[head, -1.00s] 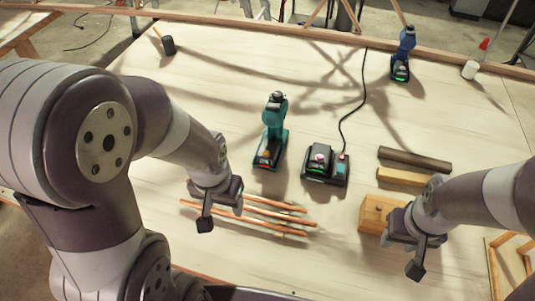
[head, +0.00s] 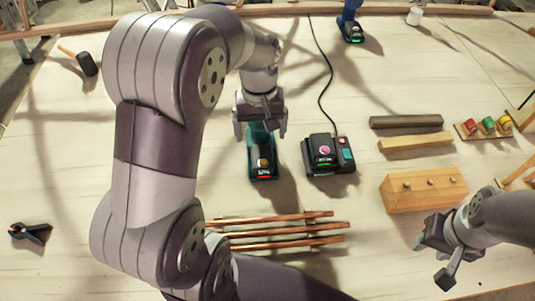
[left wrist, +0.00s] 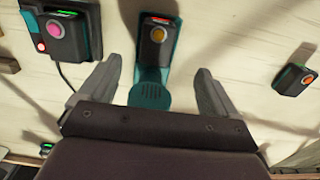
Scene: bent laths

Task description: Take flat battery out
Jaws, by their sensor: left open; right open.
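A teal drill (head: 256,138) lies on the table with a battery (head: 263,163) at its base that shows a red light. My left gripper (head: 261,127) is open above the drill and hides its upper part. In the left wrist view the drill (left wrist: 152,93) runs between my open fingers (left wrist: 158,72), with its red-lit battery (left wrist: 158,35) beyond the fingertips. The black charger (head: 343,168) stands to the right of the drill and bears a battery (head: 322,152) with a pink button and a green light. My right gripper (head: 435,258) is open and empty at the lower right.
Several copper-coloured rods (head: 280,232) lie in front of the drill. A wooden block (head: 424,190) and two bars stand right. A lit dark block (left wrist: 297,78) lies on the other side in the left wrist view. A blue tool (head: 350,28) is at the back.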

